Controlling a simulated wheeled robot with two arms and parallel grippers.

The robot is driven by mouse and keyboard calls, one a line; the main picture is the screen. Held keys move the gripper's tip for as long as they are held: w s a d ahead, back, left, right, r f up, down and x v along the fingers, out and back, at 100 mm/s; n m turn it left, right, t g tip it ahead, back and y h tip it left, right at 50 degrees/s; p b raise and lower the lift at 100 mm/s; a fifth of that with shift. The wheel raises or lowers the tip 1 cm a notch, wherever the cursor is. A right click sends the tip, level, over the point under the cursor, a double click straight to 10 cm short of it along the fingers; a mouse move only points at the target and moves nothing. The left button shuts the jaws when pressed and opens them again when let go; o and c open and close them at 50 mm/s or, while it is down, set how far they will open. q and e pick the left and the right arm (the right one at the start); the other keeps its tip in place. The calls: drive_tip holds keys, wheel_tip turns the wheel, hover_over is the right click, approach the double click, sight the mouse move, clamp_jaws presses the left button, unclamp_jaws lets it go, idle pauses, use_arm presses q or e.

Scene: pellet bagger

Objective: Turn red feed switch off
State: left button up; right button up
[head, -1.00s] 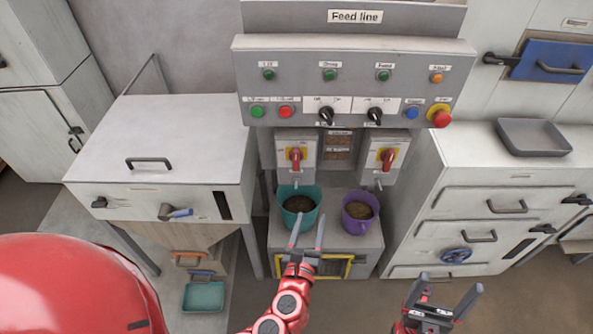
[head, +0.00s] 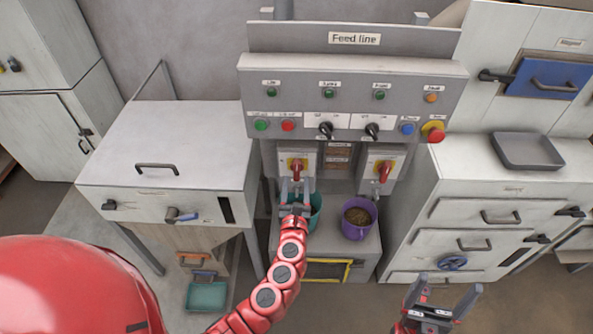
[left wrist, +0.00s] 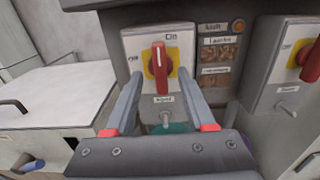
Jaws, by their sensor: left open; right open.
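Two red rotary handles on yellow plates sit on grey boxes below the panel. The left red switch (head: 297,166) stands upright in the left wrist view (left wrist: 160,66), with a small blurred label under it. The right red switch (head: 384,172) shows partly at that view's right edge (left wrist: 312,62). My left gripper (head: 296,186) is open in front of the left switch. Its fingers (left wrist: 160,84) lie either side of the handle's lower end in the picture; I cannot tell whether they touch it. My right gripper (head: 441,302) is open and empty at the lower right, away from the switches.
The Feed line panel (head: 350,72) with buttons and black knobs overhangs the switches. A teal bucket (head: 316,212), partly hidden by my left arm, and a purple bucket (head: 357,218) stand below. White cabinets flank both sides; a grey tray (head: 527,151) lies on the right one.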

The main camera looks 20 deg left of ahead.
sight(297, 171)
use_arm(q)
drive_tip(key=shift+x, duration=1.65)
clamp_jaws()
